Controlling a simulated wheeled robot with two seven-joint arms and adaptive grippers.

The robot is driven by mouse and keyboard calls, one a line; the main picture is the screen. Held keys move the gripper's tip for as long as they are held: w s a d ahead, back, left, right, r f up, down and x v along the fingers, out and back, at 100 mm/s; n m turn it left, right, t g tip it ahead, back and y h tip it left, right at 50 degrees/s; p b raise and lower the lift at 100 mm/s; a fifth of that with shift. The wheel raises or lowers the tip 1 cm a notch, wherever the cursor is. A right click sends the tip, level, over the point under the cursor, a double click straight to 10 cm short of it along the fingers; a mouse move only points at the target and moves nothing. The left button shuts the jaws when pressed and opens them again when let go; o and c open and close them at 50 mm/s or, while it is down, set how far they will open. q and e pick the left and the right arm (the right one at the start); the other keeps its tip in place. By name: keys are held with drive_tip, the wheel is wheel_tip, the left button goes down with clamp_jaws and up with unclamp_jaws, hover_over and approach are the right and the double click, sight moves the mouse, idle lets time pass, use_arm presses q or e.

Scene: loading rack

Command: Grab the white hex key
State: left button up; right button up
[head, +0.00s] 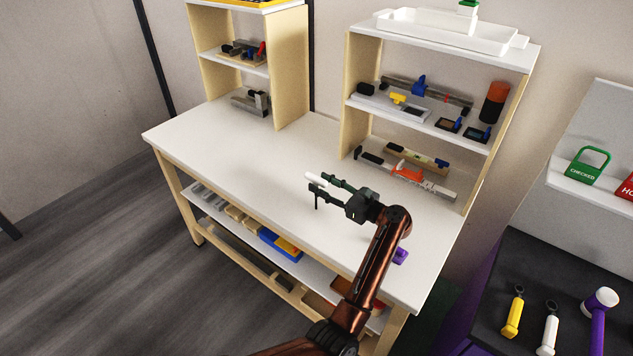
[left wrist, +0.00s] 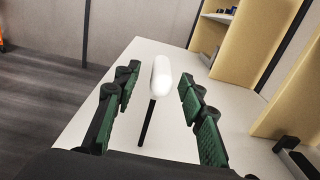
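The white hex key has a thick white handle and a thin black shaft. In the left wrist view its handle (left wrist: 161,76) stands between my two green-padded fingers, with the shaft running down toward the bench. In the head view its white handle (head: 317,180) shows at the tips of my left gripper (head: 328,188), over the middle of the white bench. The left gripper (left wrist: 158,103) is open, with a visible gap on each side of the hex key. Whether the shaft touches the bench is not clear. My right gripper is not in view.
Shelf units stand at the back left (head: 291,70) and back right (head: 356,95) of the white bench (head: 230,135). A purple object (head: 400,256) lies near the arm. A dark table at right holds a yellow-handled tool (head: 512,318), a white-handled tool (head: 549,332) and a purple mallet (head: 600,302).

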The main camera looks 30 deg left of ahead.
use_arm(q)
drive_tip(key=a, duration=0.2)
drive_tip(key=shift+w+a, duration=0.2)
drive_tip(key=shift+a, duration=0.2)
drive_tip(key=shift+d, duration=0.1)
clamp_jaws()
